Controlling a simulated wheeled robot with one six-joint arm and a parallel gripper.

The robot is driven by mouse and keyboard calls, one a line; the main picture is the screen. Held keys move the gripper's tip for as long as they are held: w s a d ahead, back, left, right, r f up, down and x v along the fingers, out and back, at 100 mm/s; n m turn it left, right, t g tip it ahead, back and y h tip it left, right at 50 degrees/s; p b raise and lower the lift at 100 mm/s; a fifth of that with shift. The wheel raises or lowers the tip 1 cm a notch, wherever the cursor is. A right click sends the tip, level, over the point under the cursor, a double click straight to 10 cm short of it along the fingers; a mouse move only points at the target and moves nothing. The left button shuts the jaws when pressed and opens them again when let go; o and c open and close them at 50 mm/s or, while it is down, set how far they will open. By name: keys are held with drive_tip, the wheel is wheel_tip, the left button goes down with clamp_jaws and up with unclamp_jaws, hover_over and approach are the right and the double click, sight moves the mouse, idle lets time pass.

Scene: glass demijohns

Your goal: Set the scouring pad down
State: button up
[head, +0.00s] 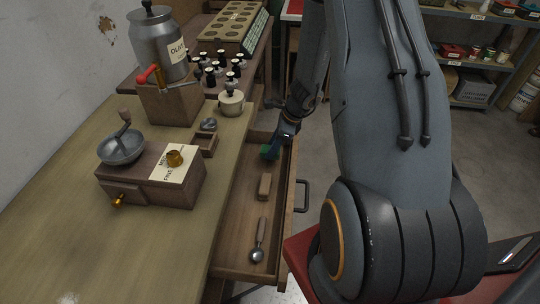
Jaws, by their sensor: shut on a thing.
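The scouring pad (267,152) is a small green piece inside the open drawer (239,242), towards its far end. My gripper (274,149) reaches down into the drawer from the upper right and is shut on the pad. Whether the pad touches the drawer floor cannot be told from this view. A brown block (264,187) lies in the drawer nearer to me than the pad. A metal scoop or spoon with a wooden handle (258,240) lies nearer still.
A coffee grinder (150,180), a small lidded pot (231,103), several dark bottles and an olive tin (158,45) stand on the worktop (50,230). The drawer's front panel and handle (302,195) face right. Shelves (480,65) stand at the back right.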

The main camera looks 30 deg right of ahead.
drive_tip(key=shift+f, duration=1.8)
drive_tip(key=shift+f, duration=0.15)
drive_tip(key=o, duration=1)
drive_tip(key=shift+r, duration=0.3)
drive_tip(key=b+v, duration=0.1)
drive_tip(key=v, duration=1)
drive_tip(key=s+a+r+n+h, duration=0.2)
drive_tip(key=s+a+r+n, duration=0.5)
drive_tip(key=n, duration=0.5)
drive_tip(key=s+a+r+n+g+h, duration=0.1)
drive_tip(key=s+a+r+n, duration=0.5)
drive_tip(key=n, duration=0.7)
drive_tip(key=s+a, duration=0.2)
drive_tip(key=shift+a+r+g+h, duration=0.3)
drive_tip(key=shift+a+r+h, duration=0.1)
